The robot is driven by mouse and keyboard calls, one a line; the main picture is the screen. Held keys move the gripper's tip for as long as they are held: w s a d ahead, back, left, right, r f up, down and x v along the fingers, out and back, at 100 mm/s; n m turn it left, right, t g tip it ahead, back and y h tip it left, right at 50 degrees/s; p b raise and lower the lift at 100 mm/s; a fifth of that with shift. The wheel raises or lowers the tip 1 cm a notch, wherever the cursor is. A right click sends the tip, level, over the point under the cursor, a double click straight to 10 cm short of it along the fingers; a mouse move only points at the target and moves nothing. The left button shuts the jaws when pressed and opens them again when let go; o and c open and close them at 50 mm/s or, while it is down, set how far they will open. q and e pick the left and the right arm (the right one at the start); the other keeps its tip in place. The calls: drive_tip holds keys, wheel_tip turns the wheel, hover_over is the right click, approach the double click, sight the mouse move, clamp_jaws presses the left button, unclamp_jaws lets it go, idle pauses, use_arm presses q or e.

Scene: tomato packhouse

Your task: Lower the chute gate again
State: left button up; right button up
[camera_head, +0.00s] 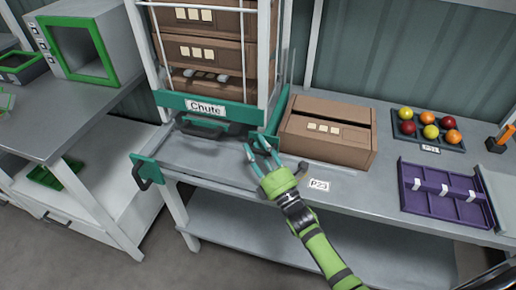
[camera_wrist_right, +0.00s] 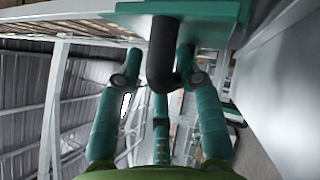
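The chute (camera_head: 205,50) is a white frame holding stacked brown cartons. A teal bar labelled Chute (camera_head: 172,101) crosses its lower front, with a black handle (camera_head: 205,129) just below it. My right gripper (camera_head: 257,148) is at the lower right of this bar, with its teal fingers spread. In the right wrist view, a black handle (camera_wrist_right: 162,50) under a teal panel (camera_wrist_right: 215,12) lies between the spread fingers (camera_wrist_right: 162,80); I cannot tell whether they touch it. My left gripper is not in view.
A teal plate with a black handle (camera_head: 146,171) is at the table's left front corner. A brown carton (camera_head: 325,150) stands right of the chute. Farther right are a tray of tomatoes (camera_head: 440,146) and a purple divided tray (camera_head: 440,207). A green-framed box (camera_head: 80,50) stands left.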

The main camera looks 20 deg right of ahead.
drive_tip(key=shift+r, duration=0.1)
drive_tip(key=shift+s, duration=0.15)
drive_tip(key=v, duration=0.7)
drive_tip(key=shift+d, duration=0.1)
drive_tip(key=shift+s+f, duration=0.1)
drive_tip(key=shift+f, duration=0.1)
